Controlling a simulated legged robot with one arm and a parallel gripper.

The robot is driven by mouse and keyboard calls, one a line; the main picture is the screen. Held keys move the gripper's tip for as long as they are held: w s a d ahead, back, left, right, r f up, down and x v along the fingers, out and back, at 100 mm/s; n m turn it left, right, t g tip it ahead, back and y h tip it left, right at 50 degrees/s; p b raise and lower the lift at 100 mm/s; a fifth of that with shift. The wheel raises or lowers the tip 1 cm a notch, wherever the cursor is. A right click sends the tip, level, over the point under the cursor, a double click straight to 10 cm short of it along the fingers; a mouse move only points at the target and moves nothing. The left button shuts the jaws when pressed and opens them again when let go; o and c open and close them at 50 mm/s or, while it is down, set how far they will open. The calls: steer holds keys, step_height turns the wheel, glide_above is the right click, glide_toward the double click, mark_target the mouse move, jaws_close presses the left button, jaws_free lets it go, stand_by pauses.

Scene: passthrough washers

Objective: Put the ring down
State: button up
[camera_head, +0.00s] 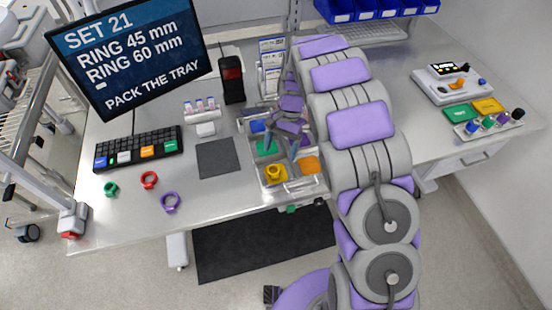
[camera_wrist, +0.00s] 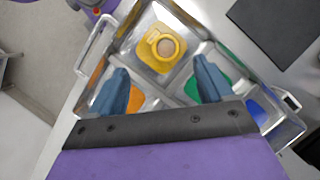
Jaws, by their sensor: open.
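A yellow ring (camera_head: 273,173) lies in the yellow-floored compartment of the metal tray (camera_head: 288,194). In the wrist view the yellow ring (camera_wrist: 162,44) lies flat in that compartment, ahead of my fingers. My gripper (camera_head: 281,147) is above the tray. In the wrist view my gripper (camera_wrist: 162,84) is open, its two blue fingers wide apart with nothing between them. The left finger is over the orange compartment and the right one over the green. The fingers and arm hide part of the tray.
Green (camera_head: 111,189), red (camera_head: 149,180) and purple (camera_head: 169,203) rings lie on the table at left, before a keyboard (camera_head: 138,148). A monitor (camera_head: 128,52) reads "SET 21, RING 45 mm, RING 60 mm, PACK THE TRAY". A dark mat (camera_head: 215,158) lies bare left of the tray.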

steer(key=s+d+r+n+t+h, duration=0.1)
steer(key=s+d+r, duration=0.4)
steer(key=s+r, duration=0.3)
steer(key=s+d+r+n, duration=0.1)
steer(key=s+d+r, duration=0.3)
steer(key=s+r, duration=0.4)
steer(key=s+d+r+n, duration=0.1)
steer(key=s, duration=0.8)
steer(key=s+d+n+t+h, duration=0.1)
steer(key=s+d+n, duration=0.1)
steer(key=s, duration=0.8)
steer(key=shift+d+r, duration=0.3)
steer(key=shift+r, duration=0.05)
